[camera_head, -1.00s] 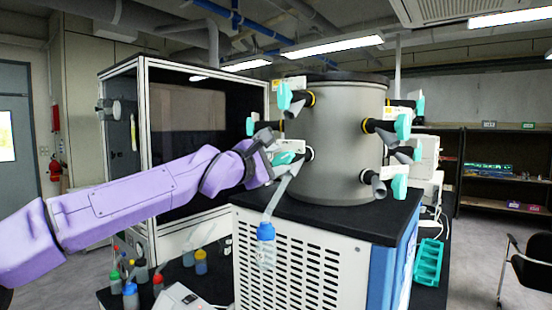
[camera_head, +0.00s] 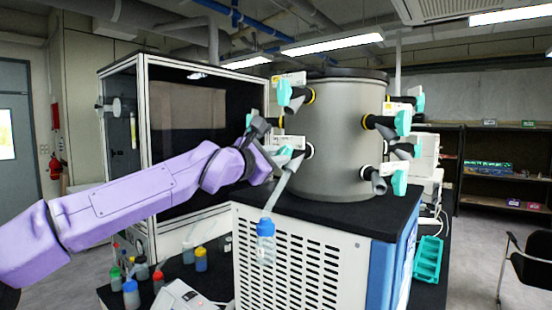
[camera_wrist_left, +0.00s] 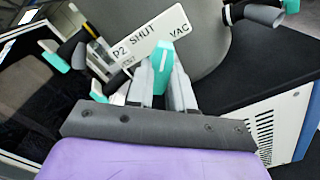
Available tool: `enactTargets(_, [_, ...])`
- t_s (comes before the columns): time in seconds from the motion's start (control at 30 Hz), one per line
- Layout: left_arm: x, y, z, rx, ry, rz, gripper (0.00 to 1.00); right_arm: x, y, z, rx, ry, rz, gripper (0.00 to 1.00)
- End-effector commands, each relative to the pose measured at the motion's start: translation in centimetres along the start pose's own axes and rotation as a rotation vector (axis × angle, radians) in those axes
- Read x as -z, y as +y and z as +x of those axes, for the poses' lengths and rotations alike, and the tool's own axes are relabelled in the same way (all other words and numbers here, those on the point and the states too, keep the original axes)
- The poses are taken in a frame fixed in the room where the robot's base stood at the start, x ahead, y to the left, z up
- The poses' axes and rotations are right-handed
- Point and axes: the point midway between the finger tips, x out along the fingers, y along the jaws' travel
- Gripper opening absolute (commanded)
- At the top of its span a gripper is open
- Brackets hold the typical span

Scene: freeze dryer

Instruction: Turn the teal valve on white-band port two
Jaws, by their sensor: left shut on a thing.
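The teal valve (camera_wrist_left: 162,62) is between the two fingers of my left gripper (camera_wrist_left: 163,78) in the left wrist view, with the fingers shut on its sides. A white tag (camera_wrist_left: 143,40) just behind it reads P2, SHUT and VAC. In the head view my left gripper (camera_head: 280,158) is at the left side of the grey drum (camera_head: 335,140), at the white-band port (camera_head: 309,151). The valve is partly hidden there by the gripper. My right gripper is not in view.
A blue-capped bottle (camera_head: 265,240) hangs below the gripper. A dark glass-fronted cabinet (camera_head: 190,130) stands behind my arm. Several small bottles stand at lower left.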

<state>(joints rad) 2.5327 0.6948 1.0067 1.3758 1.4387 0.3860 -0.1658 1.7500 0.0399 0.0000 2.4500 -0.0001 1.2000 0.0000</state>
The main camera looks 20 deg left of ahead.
Motion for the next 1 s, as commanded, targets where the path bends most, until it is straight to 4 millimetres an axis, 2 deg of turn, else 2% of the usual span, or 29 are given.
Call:
enactTargets(0.47, [0.1,-0.2,0.0,-0.001,-0.001,-0.451,0.0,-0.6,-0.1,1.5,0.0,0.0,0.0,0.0])
enactTargets(1.0, [0.1,-0.5,0.0,-0.001,-0.001,-0.966,0.0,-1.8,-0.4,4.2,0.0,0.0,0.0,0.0])
